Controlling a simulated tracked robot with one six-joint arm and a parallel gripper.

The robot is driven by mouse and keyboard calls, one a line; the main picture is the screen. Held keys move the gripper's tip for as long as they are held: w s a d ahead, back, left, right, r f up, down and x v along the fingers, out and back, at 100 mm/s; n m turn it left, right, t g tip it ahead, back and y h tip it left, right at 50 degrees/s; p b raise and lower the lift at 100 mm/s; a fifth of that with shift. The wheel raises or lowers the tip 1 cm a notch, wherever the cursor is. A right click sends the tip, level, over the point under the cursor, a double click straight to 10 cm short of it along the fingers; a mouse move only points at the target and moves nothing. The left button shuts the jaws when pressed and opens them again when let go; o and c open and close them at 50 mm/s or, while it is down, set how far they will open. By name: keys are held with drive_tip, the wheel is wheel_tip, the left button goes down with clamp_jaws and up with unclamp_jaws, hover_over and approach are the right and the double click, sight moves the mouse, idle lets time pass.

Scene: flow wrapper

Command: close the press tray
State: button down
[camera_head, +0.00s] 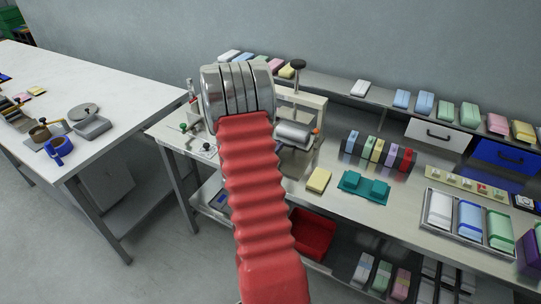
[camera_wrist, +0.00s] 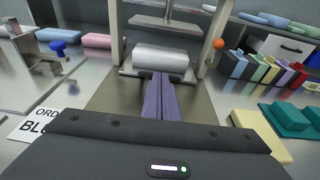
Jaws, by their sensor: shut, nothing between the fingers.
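The press (camera_head: 312,101) stands on the steel bench, a pale frame with a dark knob on top. In the wrist view its two posts and raised press plate (camera_wrist: 165,20) show at the top. In the head view my arm hides the gripper and part of the press.
An orange ball (camera_wrist: 218,43) sits beside the right post. A yellow block (camera_head: 318,180) and teal piece (camera_head: 366,186) lie to the right, before a row of coloured blocks (camera_head: 380,153). A blue-knobbed fixture (camera_wrist: 40,48) stands left. A white table (camera_head: 90,75) is further left.

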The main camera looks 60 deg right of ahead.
drive_tip(key=v, duration=1.3)
drive_tip(key=shift+a, duration=0.3)
